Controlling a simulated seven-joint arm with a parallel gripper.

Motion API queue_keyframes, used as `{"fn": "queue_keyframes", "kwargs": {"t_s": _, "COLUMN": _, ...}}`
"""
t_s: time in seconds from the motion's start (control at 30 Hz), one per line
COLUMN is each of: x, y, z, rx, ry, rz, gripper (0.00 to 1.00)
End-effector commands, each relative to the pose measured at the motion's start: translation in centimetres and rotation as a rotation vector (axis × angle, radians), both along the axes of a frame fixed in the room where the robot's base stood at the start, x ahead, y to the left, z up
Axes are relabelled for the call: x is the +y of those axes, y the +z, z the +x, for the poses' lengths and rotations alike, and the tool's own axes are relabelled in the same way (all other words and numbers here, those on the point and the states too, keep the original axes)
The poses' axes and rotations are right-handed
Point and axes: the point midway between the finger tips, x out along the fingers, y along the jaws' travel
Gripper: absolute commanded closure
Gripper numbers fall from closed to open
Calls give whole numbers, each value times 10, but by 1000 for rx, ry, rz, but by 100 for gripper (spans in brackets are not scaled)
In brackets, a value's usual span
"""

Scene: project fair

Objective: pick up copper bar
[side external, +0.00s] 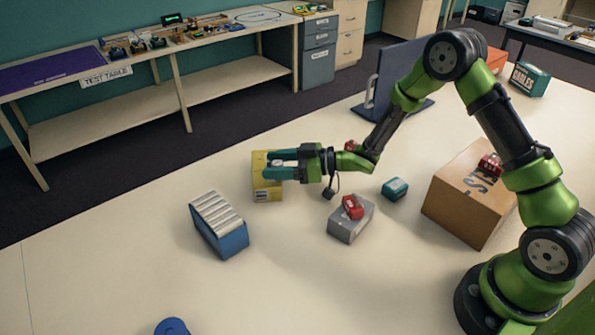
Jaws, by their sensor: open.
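I cannot make out a copper bar for certain in the side external view. My gripper (270,164) points left with its two teal fingers apart and nothing visible between them. It overlaps the yellow box (267,190) in the picture and hides part of it. I cannot tell whether it is above the box or touching it. Any small thing behind the fingers or the wrist is hidden.
A blue box with pale ribbed rods (220,224) stands at left. A grey box (347,224) bears a red item (352,207). Right are a teal box (395,189) and a cardboard box (463,200). A dark upright panel (393,72) stands behind. The left front table is mostly clear.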

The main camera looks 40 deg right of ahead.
Motion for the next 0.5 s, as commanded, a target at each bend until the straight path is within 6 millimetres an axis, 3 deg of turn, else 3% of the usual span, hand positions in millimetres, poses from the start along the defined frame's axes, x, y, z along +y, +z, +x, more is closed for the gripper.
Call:
{"fn": "queue_keyframes", "kwargs": {"t_s": 0.13, "x": 0, "y": 0, "z": 0, "rx": 0, "ry": -1, "rz": 0, "gripper": 43}}
{"fn": "queue_keyframes", "kwargs": {"t_s": 0.5, "x": -1, "y": 0, "z": 0, "rx": 0, "ry": 0, "rz": 0, "gripper": 99}}
